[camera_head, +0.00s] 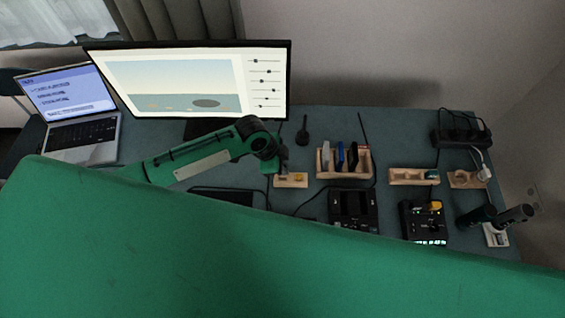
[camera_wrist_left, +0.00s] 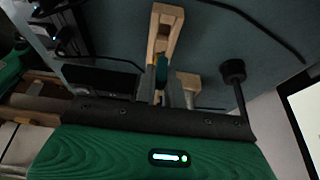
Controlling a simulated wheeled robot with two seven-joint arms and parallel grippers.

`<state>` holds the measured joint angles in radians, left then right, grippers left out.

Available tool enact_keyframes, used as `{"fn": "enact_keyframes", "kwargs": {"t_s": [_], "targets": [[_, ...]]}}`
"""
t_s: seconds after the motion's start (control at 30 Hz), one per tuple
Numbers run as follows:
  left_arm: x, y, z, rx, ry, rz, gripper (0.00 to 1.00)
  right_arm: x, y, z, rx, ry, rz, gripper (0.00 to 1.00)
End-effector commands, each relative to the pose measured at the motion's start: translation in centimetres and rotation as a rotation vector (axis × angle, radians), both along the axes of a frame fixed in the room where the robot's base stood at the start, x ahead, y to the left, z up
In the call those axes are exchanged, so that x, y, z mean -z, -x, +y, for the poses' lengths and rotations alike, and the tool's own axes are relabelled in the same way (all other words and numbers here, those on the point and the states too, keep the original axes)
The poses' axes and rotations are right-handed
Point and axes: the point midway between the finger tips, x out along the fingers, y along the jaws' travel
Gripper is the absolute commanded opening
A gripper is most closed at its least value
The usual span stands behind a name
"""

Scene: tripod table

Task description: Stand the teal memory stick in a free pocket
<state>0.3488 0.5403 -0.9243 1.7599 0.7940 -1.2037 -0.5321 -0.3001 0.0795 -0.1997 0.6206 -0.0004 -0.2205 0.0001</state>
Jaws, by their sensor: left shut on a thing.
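My left gripper (camera_head: 277,163) is over the desk beside a small wooden block (camera_head: 291,181). In the left wrist view, its fingers (camera_wrist_left: 161,94) are shut on the teal memory stick (camera_wrist_left: 161,72), whose end shows between them. A pale wooden holder with an opening (camera_wrist_left: 164,25) lies beyond the stick, and another wooden piece (camera_wrist_left: 189,81) is close by the fingers. I cannot tell whether the stick touches either. In the head view, the stick is hidden at the gripper. A long wooden holder (camera_head: 405,177) has a small teal item at its right end. My right gripper is not in view.
A wooden rack (camera_head: 325,165) with upright cards stands right of my left gripper. A black round-topped object (camera_head: 302,136) stands behind. Dark devices (camera_head: 353,208) and (camera_head: 425,220) sit in front; cables cross the desk. A monitor (camera_head: 190,80) and laptop (camera_head: 70,112) stand left.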

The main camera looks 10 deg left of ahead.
Motion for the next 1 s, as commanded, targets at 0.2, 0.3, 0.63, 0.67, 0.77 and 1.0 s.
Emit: {"fn": "enact_keyframes", "kwargs": {"t_s": [0.2,0.3,0.63,0.67,0.77,1.0], "targets": [[2.2,0.0,0.0,0.0,0.0,0.001,0.0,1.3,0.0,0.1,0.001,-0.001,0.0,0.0],[2.6,0.0,0.0,0.0,0.001,0.0,0.0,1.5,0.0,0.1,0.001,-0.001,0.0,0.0],[2.7,0.0,0.0,0.0,0.001,0.0,0.0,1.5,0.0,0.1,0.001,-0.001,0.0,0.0],[2.7,0.0,0.0,0.0,0.001,0.0,0.0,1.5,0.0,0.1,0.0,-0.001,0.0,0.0],[2.7,0.0,0.0,0.0,0.001,0.0,0.0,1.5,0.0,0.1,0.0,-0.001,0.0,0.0],[2.6,0.0,0.0,0.0,0.001,0.0,0.0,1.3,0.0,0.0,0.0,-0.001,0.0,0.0]]}}
